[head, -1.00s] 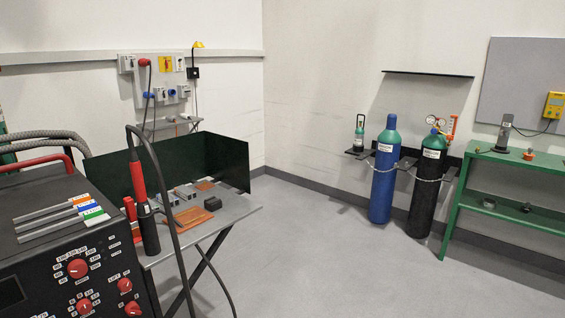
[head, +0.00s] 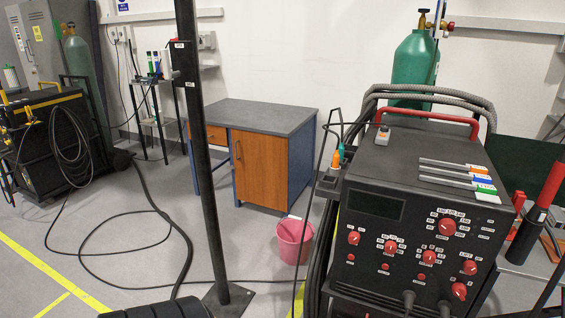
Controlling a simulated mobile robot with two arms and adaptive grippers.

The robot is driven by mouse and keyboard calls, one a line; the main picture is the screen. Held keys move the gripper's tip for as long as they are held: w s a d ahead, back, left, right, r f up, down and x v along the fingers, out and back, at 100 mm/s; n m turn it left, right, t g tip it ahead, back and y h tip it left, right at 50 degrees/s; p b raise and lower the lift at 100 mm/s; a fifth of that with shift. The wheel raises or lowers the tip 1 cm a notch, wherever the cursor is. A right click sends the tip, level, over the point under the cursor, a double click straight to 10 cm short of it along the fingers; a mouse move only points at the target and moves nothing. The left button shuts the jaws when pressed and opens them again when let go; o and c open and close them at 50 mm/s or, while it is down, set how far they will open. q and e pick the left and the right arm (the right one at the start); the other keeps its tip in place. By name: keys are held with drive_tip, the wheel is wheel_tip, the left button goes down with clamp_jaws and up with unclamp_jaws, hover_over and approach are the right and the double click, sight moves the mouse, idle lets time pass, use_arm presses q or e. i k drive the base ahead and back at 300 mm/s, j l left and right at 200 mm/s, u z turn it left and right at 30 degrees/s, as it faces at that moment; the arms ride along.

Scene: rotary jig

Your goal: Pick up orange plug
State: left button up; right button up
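A small orange piece (head: 336,158), which looks like the orange plug, stands upright in a dark holder (head: 329,183) on the left side of the black welding machine (head: 420,215). A small teal piece (head: 342,152) is right beside it. Cables around the holder make its lower part hard to see. Neither of my grippers is in view.
A black post (head: 205,160) stands left of centre. A desk (head: 265,117) with an orange door is behind, and a pink bucket (head: 291,240) is on the floor near the machine. Black cables lie across the floor at left. A green cylinder (head: 413,65) stands behind the machine.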

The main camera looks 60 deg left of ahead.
sight(337, 157)
drive_tip(key=u, duration=1.5)
drive_tip(key=i+l, duration=0.3)
